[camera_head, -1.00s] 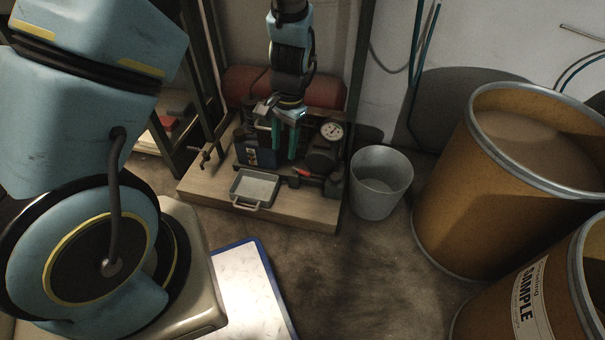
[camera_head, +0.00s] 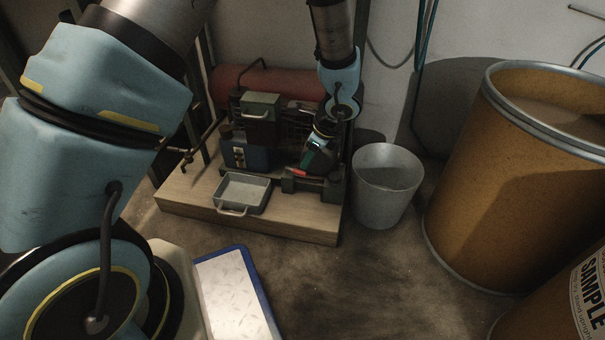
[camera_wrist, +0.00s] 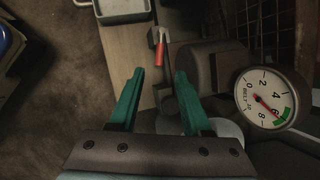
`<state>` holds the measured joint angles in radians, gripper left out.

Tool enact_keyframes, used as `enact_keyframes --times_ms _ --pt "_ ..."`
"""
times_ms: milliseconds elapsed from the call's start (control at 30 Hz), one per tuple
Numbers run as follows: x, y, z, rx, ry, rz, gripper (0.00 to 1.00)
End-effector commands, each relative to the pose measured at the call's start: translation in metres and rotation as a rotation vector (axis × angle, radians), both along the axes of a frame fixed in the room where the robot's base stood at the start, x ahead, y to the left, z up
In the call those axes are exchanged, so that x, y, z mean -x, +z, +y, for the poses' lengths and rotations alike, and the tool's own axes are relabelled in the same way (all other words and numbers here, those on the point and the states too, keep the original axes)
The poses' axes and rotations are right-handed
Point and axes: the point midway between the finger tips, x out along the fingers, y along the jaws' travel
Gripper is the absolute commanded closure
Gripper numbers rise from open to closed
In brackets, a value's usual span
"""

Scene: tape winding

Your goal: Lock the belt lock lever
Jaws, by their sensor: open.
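The lever is a short bar with a red handle (camera_head: 299,172). It sits low at the front right of the machine on the wooden base. In the wrist view the red handle (camera_wrist: 161,55) lies just beyond the gap between my fingertips. My gripper (camera_head: 309,168) is tilted down over the right part of the machine, close to the lever. In the wrist view my gripper (camera_wrist: 160,76) shows two green fingers spread apart with nothing held between them. Whether a finger touches the lever cannot be told.
A belt gauge (camera_wrist: 264,101) stands right of my fingers, its needle near the green band. A metal tray (camera_head: 243,191) lies on the wooden base (camera_head: 285,226). A grey bucket (camera_head: 385,190) stands to the right, with brown drums (camera_head: 500,200) beyond. A blue-edged board (camera_head: 237,295) lies in front.

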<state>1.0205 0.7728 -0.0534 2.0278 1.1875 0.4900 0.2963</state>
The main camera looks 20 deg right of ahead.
Motion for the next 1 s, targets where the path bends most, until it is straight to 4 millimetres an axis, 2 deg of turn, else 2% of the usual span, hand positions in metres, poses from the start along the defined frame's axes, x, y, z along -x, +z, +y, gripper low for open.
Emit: enact_keyframes --times_ms 33,100,233,400,833,1000 --pt "-0.004 -0.016 0.002 -0.002 0.002 0.001 0.52" --pt "-0.010 -0.028 0.003 -0.002 0.002 0.000 0.52" --pt "-0.020 -0.049 0.005 -0.001 0.003 0.002 0.52" --pt "-0.029 -0.066 0.006 0.000 0.003 0.001 0.52" --pt "-0.032 -0.071 0.007 0.001 0.002 0.001 0.52" --pt "-0.032 -0.071 0.007 0.001 0.002 0.001 0.71"
